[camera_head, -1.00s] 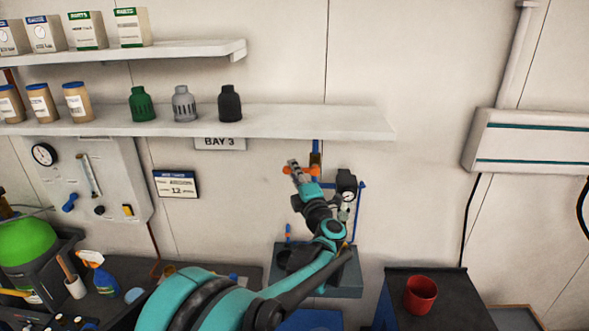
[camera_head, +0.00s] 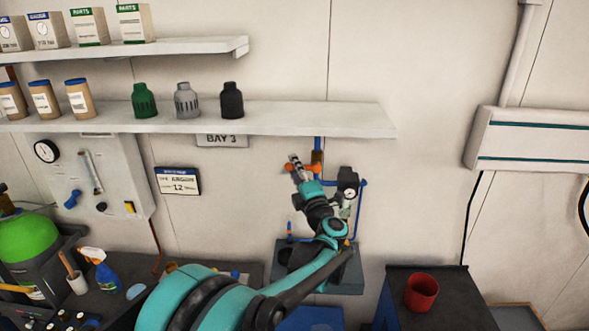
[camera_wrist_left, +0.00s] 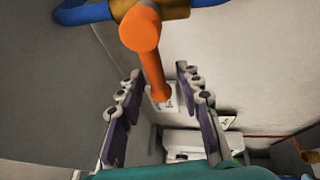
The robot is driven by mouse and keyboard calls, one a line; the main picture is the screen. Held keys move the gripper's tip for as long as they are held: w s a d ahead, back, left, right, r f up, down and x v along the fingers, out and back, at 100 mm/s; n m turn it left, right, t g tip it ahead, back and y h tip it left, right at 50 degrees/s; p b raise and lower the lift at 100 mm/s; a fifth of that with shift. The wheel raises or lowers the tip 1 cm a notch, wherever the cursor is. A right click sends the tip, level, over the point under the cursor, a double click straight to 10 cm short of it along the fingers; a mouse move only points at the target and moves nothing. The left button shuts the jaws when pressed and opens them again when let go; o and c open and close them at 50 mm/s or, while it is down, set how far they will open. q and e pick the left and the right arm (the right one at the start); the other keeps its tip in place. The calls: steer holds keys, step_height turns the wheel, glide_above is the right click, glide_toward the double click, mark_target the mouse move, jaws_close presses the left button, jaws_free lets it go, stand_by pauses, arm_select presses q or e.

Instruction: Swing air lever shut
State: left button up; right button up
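The orange air lever (camera_wrist_left: 151,65) hangs from a brass valve body on a blue pipe in the left wrist view. Its round hub faces me and its handle reaches down between my fingers. The lever shows as small orange parts in the head view (camera_head: 315,168), partly hidden by my gripper. My left gripper (camera_head: 295,162) is up at the valve, below the lower shelf. In the left wrist view its two fingers (camera_wrist_left: 157,78) are open, one on each side of the handle, with gaps visible. My right gripper is not in view.
A gauge unit (camera_head: 347,182) and blue piping (camera_head: 362,205) sit just right of my gripper. The lower shelf (camera_head: 330,119) juts out above. A red cup (camera_head: 421,292) stands on a dark cabinet at the lower right. The wall between is clear.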

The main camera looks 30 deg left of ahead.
arm_select(q)
steer(key=v, duration=1.1)
steer(key=shift+s+d, duration=0.25)
steer(key=shift+s, duration=0.05)
